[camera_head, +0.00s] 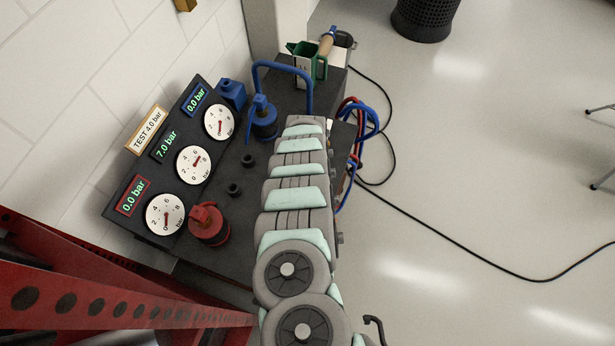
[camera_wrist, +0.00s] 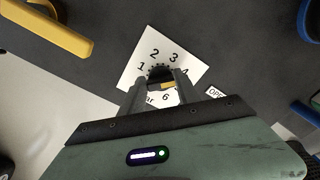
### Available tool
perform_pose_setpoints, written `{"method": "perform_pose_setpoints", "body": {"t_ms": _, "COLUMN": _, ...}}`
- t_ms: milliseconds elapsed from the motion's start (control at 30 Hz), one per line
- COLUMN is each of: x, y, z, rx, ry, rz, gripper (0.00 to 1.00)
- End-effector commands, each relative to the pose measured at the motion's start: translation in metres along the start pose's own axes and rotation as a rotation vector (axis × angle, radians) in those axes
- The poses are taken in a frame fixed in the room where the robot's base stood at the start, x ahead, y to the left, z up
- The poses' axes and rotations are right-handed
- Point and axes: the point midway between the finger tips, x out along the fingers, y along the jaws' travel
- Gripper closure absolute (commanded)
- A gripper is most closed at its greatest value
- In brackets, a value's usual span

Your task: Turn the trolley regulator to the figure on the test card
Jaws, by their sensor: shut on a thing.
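The regulator knob (camera_wrist: 160,72) is dark and ridged, on a white scale plate (camera_wrist: 140,60) with the figures 1, 2, 3, 4 and 6 readable in the wrist view. A yellow patch shows at the knob's near side; I cannot tell which figure it marks. My gripper (camera_wrist: 161,88) is shut on the knob, one finger on each side. My arm hides the gripper and knob in the head view. The test card (camera_head: 147,130) reads "TEST 4.0 bar". The middle green display (camera_head: 166,146) reads 7.0 bar, and the blue (camera_head: 196,100) and red (camera_head: 132,196) displays 0.0 bar.
Three round gauges stand beside the displays, including the middle one (camera_head: 193,164). A red valve (camera_head: 209,224) and a blue valve (camera_head: 263,118) stand left of my arm. A yellow handle (camera_wrist: 50,30) lies near the scale. Hoses hang at right.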

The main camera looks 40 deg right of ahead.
Motion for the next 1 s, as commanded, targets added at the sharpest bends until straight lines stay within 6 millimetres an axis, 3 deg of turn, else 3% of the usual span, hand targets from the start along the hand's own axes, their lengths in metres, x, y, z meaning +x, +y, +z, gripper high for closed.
{"method": "perform_pose_setpoints", "body": {"t_ms": 100, "x": 0.001, "y": 0.0, "z": 0.0, "rx": -0.001, "ry": 0.0, "rz": 0.0, "gripper": 1.0}}
{"method": "perform_pose_setpoints", "body": {"t_ms": 133, "x": 0.001, "y": 0.0, "z": 0.0, "rx": -0.001, "ry": 0.0, "rz": 0.0, "gripper": 0.59}}
{"method": "perform_pose_setpoints", "body": {"t_ms": 367, "x": 0.001, "y": 0.0, "z": 0.0, "rx": -0.001, "ry": 0.0, "rz": 0.0, "gripper": 0.41}}
{"method": "perform_pose_setpoints", "body": {"t_ms": 733, "x": -0.007, "y": -0.001, "z": 0.0, "rx": -0.002, "ry": 0.001, "rz": -0.002, "gripper": 0.4}}
{"method": "perform_pose_setpoints", "body": {"t_ms": 1000, "x": -0.049, "y": -0.003, "z": 0.001, "rx": 0.0, "ry": 0.0, "rz": -0.006, "gripper": 0.4}}
